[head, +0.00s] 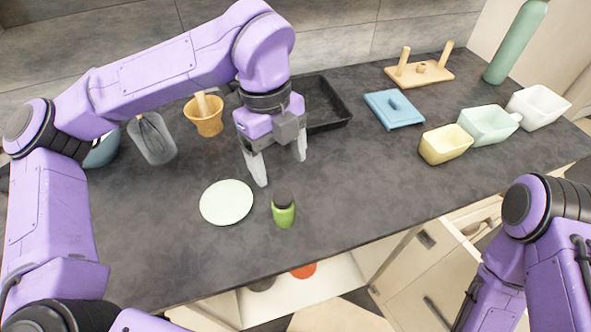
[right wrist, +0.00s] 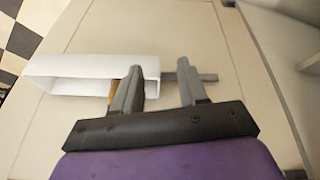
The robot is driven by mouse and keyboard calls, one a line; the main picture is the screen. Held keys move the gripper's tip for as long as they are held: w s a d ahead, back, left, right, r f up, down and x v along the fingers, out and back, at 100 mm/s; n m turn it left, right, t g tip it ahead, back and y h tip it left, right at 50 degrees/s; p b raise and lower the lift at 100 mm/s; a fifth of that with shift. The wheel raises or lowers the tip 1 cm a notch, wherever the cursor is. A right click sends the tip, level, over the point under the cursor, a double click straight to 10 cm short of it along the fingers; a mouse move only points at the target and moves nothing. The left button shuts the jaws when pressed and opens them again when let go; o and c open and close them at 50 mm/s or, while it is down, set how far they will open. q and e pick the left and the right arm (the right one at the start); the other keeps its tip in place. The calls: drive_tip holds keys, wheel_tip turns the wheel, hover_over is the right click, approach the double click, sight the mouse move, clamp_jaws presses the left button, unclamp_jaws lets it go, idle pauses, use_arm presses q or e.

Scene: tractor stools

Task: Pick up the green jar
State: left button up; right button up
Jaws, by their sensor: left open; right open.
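The green jar (head: 284,214) with a dark lid stands upright near the front edge of the dark counter in the head view. A pale round plate (head: 227,202) lies just to its left. My left gripper (head: 281,172) is open and empty, above the counter and behind the jar, with its fingers pointing down. It appears apart from the jar. My right gripper (right wrist: 158,82) is open and empty in the right wrist view, in front of a cream cabinet front. The jar does not show in that view.
A black tray (head: 328,104) lies behind my left gripper. A yellow mortar (head: 205,117) stands back left. A blue lidded dish (head: 394,110) and yellow, mint and white containers (head: 445,145) stand right. An open drawer (head: 470,222) juts out below the counter. Counter right of the jar is clear.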

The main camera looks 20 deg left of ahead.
sight(283, 196)
use_arm(q)
drive_tip(key=f, duration=0.2)
drive_tip(key=shift+s+d+f, duration=0.1)
drive_tip(key=shift+s+f, duration=0.2)
drive_tip(key=shift+f, duration=0.1)
drive_tip(key=s, duration=0.1)
drive_tip(key=s+f+p, duration=0.1)
drive_tip(key=s+f, duration=0.1)
drive_tip(key=shift+s+d, duration=0.25)
drive_tip(key=shift+s, duration=0.15)
drive_tip(key=f, duration=0.1)
drive_tip(key=w+f+p, duration=0.1)
drive_tip(key=f, duration=0.1)
drive_tip(key=w+f, duration=0.1)
drive_tip(key=f, duration=0.1)
drive_tip(key=shift+d, duration=0.3)
drive_tip(key=shift+w+f, duration=0.3)
drive_tip(key=shift+w, duration=0.05)
drive_tip(key=shift+s+r, duration=0.25)
drive_tip(key=shift+s, duration=0.25)
drive_tip(key=shift+c, duration=0.5)
drive_tip(key=shift+s+r, duration=0.1)
drive_tip(key=shift+s, duration=0.05)
drive_tip(key=c, duration=1)
drive_tip(key=shift+w, duration=0.25)
use_arm(e)
drive_tip(key=r, duration=0.1)
drive_tip(key=s+r, duration=0.1)
drive_tip(key=shift+s+r, duration=0.3)
